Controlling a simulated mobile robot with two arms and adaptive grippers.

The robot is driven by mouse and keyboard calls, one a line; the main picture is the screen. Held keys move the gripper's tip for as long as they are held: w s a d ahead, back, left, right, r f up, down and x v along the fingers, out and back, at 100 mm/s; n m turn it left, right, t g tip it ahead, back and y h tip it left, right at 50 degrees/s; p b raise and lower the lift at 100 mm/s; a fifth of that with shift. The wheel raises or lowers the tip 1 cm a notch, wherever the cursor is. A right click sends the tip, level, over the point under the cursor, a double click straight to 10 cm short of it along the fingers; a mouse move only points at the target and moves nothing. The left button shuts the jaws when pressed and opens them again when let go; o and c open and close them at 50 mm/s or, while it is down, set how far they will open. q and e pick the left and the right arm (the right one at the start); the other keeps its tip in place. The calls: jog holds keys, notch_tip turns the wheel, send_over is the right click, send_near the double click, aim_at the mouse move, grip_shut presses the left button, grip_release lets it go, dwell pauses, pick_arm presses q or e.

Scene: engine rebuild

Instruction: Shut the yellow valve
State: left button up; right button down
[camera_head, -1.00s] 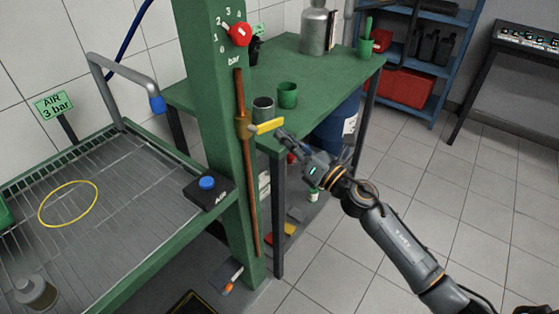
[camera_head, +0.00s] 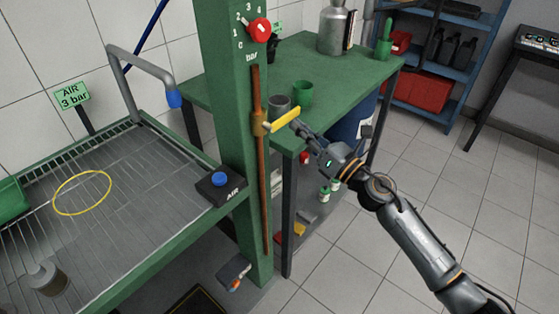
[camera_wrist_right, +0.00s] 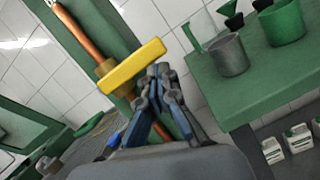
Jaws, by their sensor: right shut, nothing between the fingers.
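The yellow valve lever (camera_head: 285,119) sits on a brass body (camera_head: 261,125) on the copper pipe (camera_head: 263,190) that runs down the green post. The lever sticks out sideways from the pipe, to the right and slightly up. My right gripper (camera_head: 297,126) is shut and empty, its fingertips at the lever's outer end. In the right wrist view the yellow lever (camera_wrist_right: 133,66) lies just beyond the closed fingertips (camera_wrist_right: 158,72); I cannot tell whether they touch. My left gripper is not in view.
A green bench (camera_head: 330,60) stands behind, with a grey cup (camera_head: 279,106) and a green cup (camera_head: 303,93) near the lever. A red knob (camera_head: 260,31) is higher on the post (camera_head: 225,80). A wash tray with a yellow ring (camera_head: 82,193) is at left. Floor at right is clear.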

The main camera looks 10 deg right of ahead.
jog(key=shift+d+r, duration=0.1)
jog(key=shift+r, duration=0.1)
jog(key=v, duration=1.2)
jog(key=shift+f, duration=0.25)
